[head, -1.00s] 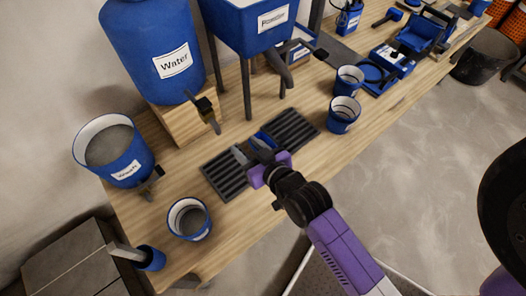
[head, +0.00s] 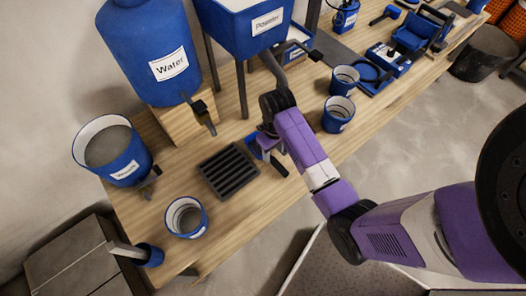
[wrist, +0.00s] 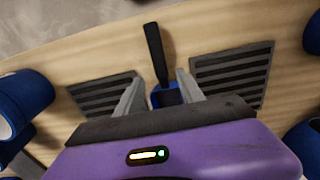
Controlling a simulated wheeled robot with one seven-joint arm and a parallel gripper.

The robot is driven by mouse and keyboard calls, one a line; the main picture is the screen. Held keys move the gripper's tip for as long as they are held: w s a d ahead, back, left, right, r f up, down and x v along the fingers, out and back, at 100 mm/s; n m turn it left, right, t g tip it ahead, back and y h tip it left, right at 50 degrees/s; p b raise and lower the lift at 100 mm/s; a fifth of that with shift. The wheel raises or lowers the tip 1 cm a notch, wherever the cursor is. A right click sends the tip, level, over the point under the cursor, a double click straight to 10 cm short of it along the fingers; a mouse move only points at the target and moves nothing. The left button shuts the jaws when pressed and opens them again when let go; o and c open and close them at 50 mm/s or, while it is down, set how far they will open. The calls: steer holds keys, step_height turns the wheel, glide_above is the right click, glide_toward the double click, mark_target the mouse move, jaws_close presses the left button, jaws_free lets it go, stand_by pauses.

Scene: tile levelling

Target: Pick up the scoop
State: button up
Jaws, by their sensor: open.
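The scoop is blue with a black handle and lies on the table between two dark slotted grates. In the wrist view its blue bowl (wrist: 168,97) sits just beyond and between my fingers, and its black handle (wrist: 155,52) points away toward the table edge. In the head view the handle (head: 279,166) shows below my gripper, with part of the blue bowl hidden by it. My gripper (wrist: 161,78) is open, with one grey finger on each side of the scoop. I cannot tell how high the fingers are above it.
The left grate (head: 229,170) lies beside the scoop; my arm hides the other grate in the head view. A water tank (head: 152,50), powder hopper (head: 245,25), several blue buckets (head: 338,114) and a mortar-like bucket (head: 187,217) stand around. Free wood lies in front.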

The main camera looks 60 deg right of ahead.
mark_target(272, 158)
steer(key=shift+w+a+f, duration=0.1)
steer(key=shift+w+f, duration=0.05)
steer(key=shift+f, duration=2.95)
jaws_close()
